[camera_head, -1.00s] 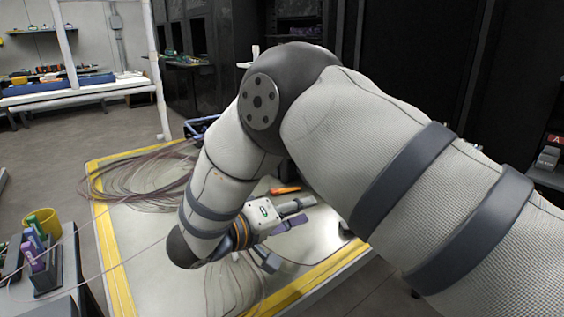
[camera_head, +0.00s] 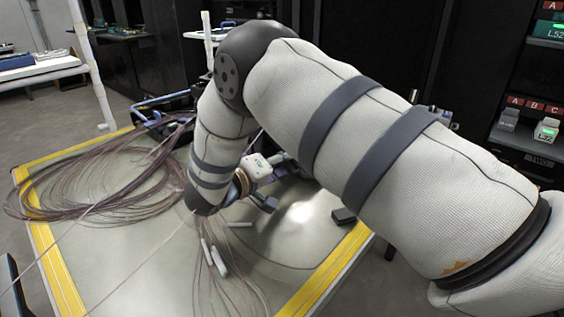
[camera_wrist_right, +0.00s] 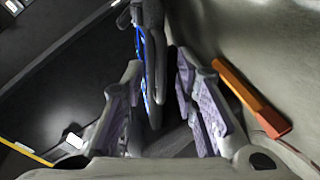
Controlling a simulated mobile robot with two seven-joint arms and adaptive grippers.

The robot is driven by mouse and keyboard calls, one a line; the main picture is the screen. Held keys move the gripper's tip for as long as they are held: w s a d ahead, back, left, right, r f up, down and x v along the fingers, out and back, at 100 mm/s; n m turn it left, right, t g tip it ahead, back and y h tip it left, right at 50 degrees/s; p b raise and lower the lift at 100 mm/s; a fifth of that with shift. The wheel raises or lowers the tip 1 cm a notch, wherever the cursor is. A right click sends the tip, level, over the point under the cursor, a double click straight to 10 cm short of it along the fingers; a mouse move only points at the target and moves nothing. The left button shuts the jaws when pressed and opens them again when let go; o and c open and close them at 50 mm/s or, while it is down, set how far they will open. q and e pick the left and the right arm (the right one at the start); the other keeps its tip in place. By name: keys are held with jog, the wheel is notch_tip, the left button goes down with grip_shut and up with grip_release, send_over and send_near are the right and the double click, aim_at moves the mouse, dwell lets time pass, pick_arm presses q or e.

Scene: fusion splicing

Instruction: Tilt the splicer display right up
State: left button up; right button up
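A thin dark panel with a blue-lit face, apparently the splicer display (camera_wrist_right: 143,65), stands nearly edge-on in the right wrist view. My right gripper (camera_wrist_right: 160,68) is open, with purple-padded fingers on either side of the panel's lower part. The panel is closer to the left-hand finger; I cannot tell whether they touch. In the head view my right arm crosses the middle, and its wrist (camera_head: 255,168) is low over the table. The fingers and the splicer are largely hidden there behind the arm. My left gripper is not in view.
An orange tool (camera_wrist_right: 252,97) lies right of the fingers in the wrist view. A coil of thin brown cables (camera_head: 100,180) covers the left of the yellow-edged table (camera_head: 130,260). Small white pieces (camera_head: 218,262) lie near the front. A small dark block (camera_head: 344,216) sits near the right edge.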

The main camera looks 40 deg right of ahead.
jog(key=shift+d, duration=0.1)
grip_shut()
jog(key=shift+s+r+n+g+p, duration=0.3)
jog(key=shift+r+n+p, duration=0.15)
jog(key=shift+r+n, duration=0.3)
jog(key=shift+s+r+n, duration=0.3)
jog(key=shift+r+n, duration=0.25)
jog(key=shift+n, duration=0.4)
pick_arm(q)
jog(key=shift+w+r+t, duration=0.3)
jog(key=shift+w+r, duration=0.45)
pick_arm(e)
grip_release()
jog(key=shift+f, duration=0.1)
